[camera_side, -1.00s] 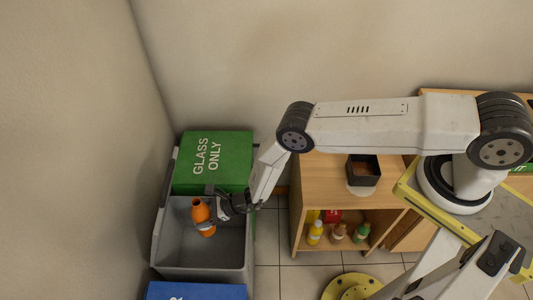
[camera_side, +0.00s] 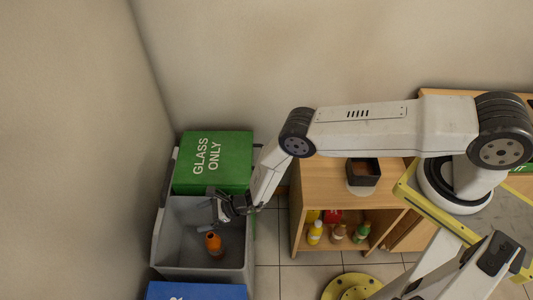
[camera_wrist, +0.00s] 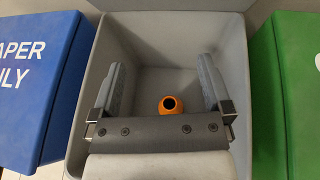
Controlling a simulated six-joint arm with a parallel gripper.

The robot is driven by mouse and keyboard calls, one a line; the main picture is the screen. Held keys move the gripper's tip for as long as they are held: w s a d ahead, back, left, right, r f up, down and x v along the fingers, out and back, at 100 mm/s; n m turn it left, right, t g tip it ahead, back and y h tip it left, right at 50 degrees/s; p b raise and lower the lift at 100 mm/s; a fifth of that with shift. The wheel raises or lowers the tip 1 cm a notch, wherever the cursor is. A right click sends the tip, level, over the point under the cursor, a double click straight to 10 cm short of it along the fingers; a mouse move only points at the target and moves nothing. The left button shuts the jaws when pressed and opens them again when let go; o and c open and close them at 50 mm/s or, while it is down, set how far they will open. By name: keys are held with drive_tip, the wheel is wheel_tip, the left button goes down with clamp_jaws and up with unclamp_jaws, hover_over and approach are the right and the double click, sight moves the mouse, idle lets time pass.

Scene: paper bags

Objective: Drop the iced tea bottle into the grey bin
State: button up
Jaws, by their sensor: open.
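The orange iced tea bottle (camera_side: 214,245) is inside the grey bin (camera_side: 247,262), below my gripper (camera_side: 212,207) and apart from it. In the wrist view the bottle (camera_wrist: 171,104) shows its round dark mouth toward the camera, between and beyond the fingers. My gripper (camera_wrist: 163,88) is open and empty, with its two grey fingers spread wide over the grey bin (camera_wrist: 236,60). Whether the bottle is touching the bin floor is hard to tell.
A green bin (camera_side: 212,160) marked "GLASS ONLY" stands behind the grey bin, and a blue bin (camera_side: 196,291) stands in front. To the right, a wooden cabinet (camera_side: 322,190) holds several small bottles on its shelf and a dark open box (camera_side: 363,172) on top.

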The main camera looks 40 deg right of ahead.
drive_tip(key=shift+d, duration=0.1)
drive_tip(key=v, duration=0.7)
drive_tip(key=shift+s+d, duration=0.15)
drive_tip(key=shift+s, duration=0.05)
idle(0.3)
drive_tip(key=shift+r, duration=0.1)
wheel_tip(320, 180, up, 18)
drive_tip(key=s+d+n+g, duration=0.2)
drive_tip(key=s+n+g, duration=0.1)
drive_tip(key=n+g, duration=0.65)
drive_tip(key=s+d+r+n+t+h, duration=0.2)
drive_tip(key=s+d+r+n+h, duration=0.3)
drive_tip(key=d+r+n, duration=0.3)
drive_tip(key=s+d+r+n+t+h, duration=0.2)
drive_tip(key=s+d+r+n+h, duration=0.3)
drive_tip(key=d+r, duration=0.5)
drive_tip(key=d+n+h, duration=0.1)
drive_tip(key=d+n, duration=0.1)
drive_tip(key=d, duration=0.2)
drive_tip(key=shift+s+r+n, duration=0.15)
drive_tip(key=shift+s+n, duration=0.2)
drive_tip(key=shift+s, duration=0.05)
